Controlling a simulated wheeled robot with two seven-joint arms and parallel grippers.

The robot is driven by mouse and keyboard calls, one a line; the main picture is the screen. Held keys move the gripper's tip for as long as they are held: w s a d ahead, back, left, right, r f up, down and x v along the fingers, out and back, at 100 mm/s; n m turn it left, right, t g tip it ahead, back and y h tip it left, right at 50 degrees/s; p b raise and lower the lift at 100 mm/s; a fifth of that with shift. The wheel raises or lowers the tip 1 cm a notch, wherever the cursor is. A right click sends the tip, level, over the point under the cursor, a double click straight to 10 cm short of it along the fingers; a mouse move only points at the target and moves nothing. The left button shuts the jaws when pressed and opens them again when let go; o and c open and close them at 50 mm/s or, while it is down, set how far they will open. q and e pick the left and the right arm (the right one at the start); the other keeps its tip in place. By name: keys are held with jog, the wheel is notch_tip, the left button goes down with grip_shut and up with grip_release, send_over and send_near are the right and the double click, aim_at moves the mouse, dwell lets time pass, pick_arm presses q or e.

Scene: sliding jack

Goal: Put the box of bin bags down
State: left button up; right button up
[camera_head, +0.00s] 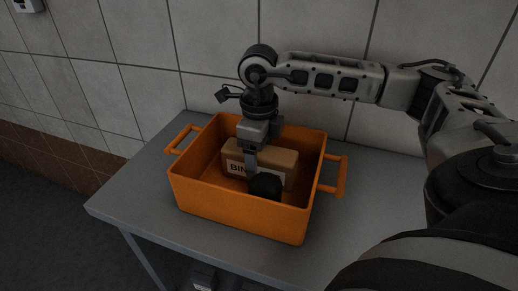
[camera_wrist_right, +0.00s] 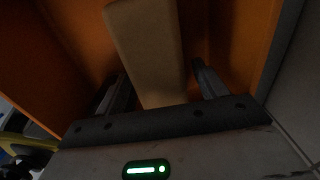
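The box of bin bags (camera_head: 277,167) is a brown cardboard box with a white label reading "BIN", partly covered by my gripper. It is inside the orange crate (camera_head: 237,216), which has a handle at each side. My right gripper (camera_head: 252,170) reaches down into the crate at the box. In the right wrist view the box (camera_wrist_right: 148,45) lies between the two fingers (camera_wrist_right: 160,80). A dark gap shows at the right finger; the left finger is close beside the box, and contact there is unclear. The underside of the box is hidden. My left gripper does not show.
The crate stands on a grey table (camera_head: 130,208) against a tiled wall (camera_head: 320,50). Bare tabletop shows left and right of the crate.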

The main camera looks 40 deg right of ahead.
notch_tip(320, 180, up, 12)
jog(key=shift+r, duration=0.2)
dwell(0.4)
dwell(0.5)
